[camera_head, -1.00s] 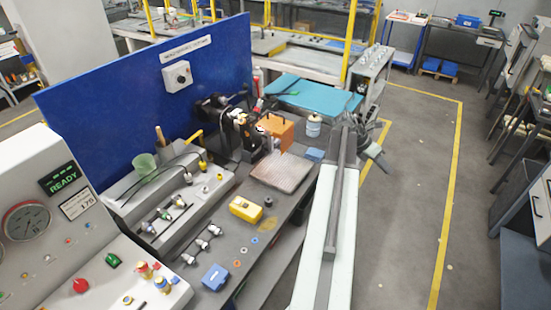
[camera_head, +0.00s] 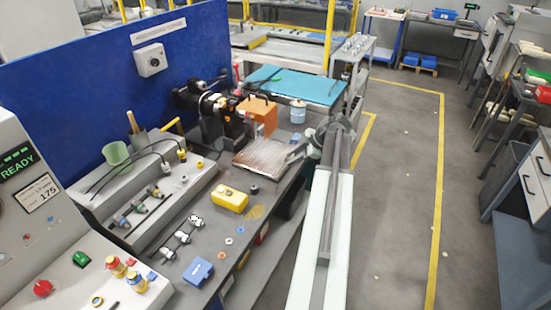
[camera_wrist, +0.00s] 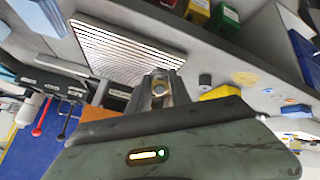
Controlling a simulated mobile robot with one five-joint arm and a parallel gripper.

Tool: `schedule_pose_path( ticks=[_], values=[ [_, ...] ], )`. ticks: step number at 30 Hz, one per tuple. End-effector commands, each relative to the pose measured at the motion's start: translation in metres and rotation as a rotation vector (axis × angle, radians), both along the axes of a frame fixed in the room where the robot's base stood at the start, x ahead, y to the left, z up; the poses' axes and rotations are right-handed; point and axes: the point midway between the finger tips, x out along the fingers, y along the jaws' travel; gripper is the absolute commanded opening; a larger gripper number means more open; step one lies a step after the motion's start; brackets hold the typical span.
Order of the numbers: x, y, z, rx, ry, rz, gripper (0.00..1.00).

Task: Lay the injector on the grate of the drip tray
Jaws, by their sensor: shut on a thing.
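The drip tray's grate (camera_head: 262,158) is a silvery, ribbed rectangle on the bench in the head view. It also shows as a striped plate (camera_wrist: 112,48) at the upper left of the wrist view. My gripper (camera_head: 296,152) reaches in from the right at the grate's right edge. In the wrist view my gripper (camera_wrist: 162,84) is shut on the injector (camera_wrist: 159,89), whose grey, ring-like end with a brass tint shows between the fingers. Most of the injector is hidden. The grate looks bare. I cannot tell the height of the injector above it.
A yellow case (camera_head: 230,198) and a blue box (camera_head: 198,271) lie nearer on the bench. An orange block (camera_head: 262,117), a black clamp fixture (camera_head: 215,115) and a white jar (camera_head: 298,112) stand behind the grate. Several other injectors (camera_head: 183,237) lie at the front left.

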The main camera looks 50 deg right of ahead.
Motion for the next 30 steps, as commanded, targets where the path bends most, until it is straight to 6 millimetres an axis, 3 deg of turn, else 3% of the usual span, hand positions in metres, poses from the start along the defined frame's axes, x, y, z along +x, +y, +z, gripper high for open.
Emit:
schedule_pose_path(
  ticks=[1,3,8,12,17,30],
  values=[
    [0.016,0.013,-0.006,0.036,-0.094,-0.025,0.0],
    [0.039,0.023,0.005,0.078,-0.216,-0.057,0.0],
    [0.063,0.03,0.025,0.123,-0.362,-0.092,0.0],
    [0.067,0.031,0.031,0.129,-0.382,-0.095,0.0],
    [0.067,0.031,0.025,0.128,-0.38,-0.094,0.0],
    [0.067,0.031,-0.03,0.128,-0.378,-0.092,0.0]
  ],
)
